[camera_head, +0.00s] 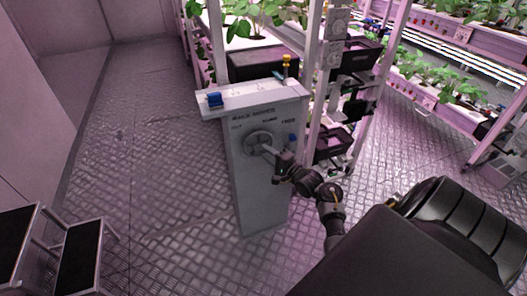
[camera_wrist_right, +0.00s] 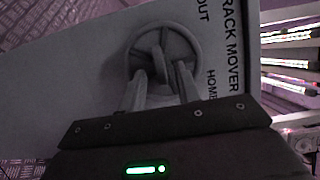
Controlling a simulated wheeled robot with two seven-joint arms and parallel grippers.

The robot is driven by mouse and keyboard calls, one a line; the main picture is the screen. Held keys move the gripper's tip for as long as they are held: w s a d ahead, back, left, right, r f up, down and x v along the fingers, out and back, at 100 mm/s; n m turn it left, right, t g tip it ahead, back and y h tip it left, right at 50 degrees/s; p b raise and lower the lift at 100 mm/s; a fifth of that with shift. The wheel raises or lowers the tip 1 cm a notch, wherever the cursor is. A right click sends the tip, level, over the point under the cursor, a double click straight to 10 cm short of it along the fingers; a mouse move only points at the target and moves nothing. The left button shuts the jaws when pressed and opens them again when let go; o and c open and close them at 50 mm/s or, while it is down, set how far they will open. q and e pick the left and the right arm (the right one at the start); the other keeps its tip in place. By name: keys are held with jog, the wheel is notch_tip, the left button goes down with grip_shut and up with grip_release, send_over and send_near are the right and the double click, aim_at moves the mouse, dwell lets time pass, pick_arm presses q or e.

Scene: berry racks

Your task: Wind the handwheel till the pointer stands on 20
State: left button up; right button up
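The handwheel (camera_head: 258,139) is a round grey wheel on the front of the grey rack mover cabinet (camera_head: 262,198). In the right wrist view the handwheel (camera_wrist_right: 163,35) fills the upper middle, with a grip (camera_wrist_right: 158,62) standing out from it. My right gripper (camera_head: 270,151) is at the wheel face. In the wrist view its two fingers (camera_wrist_right: 160,82) are spread on either side of the grip, with gaps visible. I cannot make out a pointer or the number 20. My left gripper is not in view.
Plant racks stand behind and to the right, with black trays (camera_head: 332,146) beside the cabinet. Steps (camera_head: 78,258) stand at lower left. The floor left of the cabinet is clear.

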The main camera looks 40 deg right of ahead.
aim_at(259, 146)
jog(key=shift+w, duration=1.35)
jog(key=shift+c, duration=0.4)
grip_shut()
